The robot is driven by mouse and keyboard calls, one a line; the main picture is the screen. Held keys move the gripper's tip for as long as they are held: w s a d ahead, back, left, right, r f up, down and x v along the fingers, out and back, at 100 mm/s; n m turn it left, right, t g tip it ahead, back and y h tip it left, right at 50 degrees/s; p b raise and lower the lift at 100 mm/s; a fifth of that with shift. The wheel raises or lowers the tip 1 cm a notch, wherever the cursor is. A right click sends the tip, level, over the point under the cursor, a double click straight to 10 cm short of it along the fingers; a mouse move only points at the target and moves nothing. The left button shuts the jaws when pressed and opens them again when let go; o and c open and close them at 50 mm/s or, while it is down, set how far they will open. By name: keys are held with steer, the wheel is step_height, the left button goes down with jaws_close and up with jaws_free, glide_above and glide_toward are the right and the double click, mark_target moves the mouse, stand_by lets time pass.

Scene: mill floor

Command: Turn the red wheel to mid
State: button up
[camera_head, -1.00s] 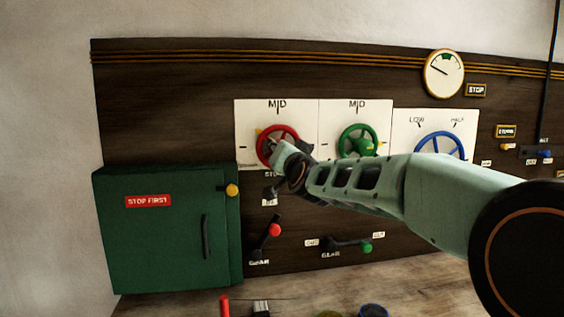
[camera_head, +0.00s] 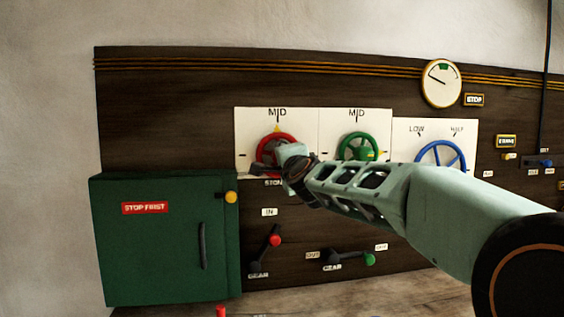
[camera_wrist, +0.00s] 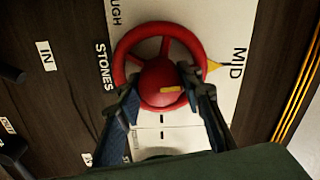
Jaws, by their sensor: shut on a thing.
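The red wheel (camera_head: 272,140) is mounted on a white plate (camera_head: 246,122) marked MID at the top. Its yellow pointer (camera_head: 277,129) sits at the top of the rim, just below the MID tick. In the wrist view the red wheel (camera_wrist: 122,62) fills the middle, and its yellow pointer (camera_wrist: 214,68) points at the MID label (camera_wrist: 238,66). My gripper (camera_wrist: 163,86) is shut on the wheel's red hub, one finger on each side. In the head view my gripper (camera_head: 285,155) hides the wheel's lower right part.
A green wheel (camera_head: 352,142) on its own MID plate is close to the right, with a blue wheel (camera_head: 440,146) beyond it. Red-knobbed (camera_head: 274,240) and green-knobbed (camera_head: 369,259) levers are below. A green cabinet (camera_head: 165,250) juts out at lower left.

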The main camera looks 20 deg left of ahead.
steer(key=shift+m, duration=0.4)
steer(key=o, duration=1.2)
steer(key=shift+c, duration=0.2)
steer(key=v, duration=0.7)
steer(key=shift+s, duration=0.25)
steer(key=shift+w+d, duration=0.1)
steer(key=shift+d, duration=0.05)
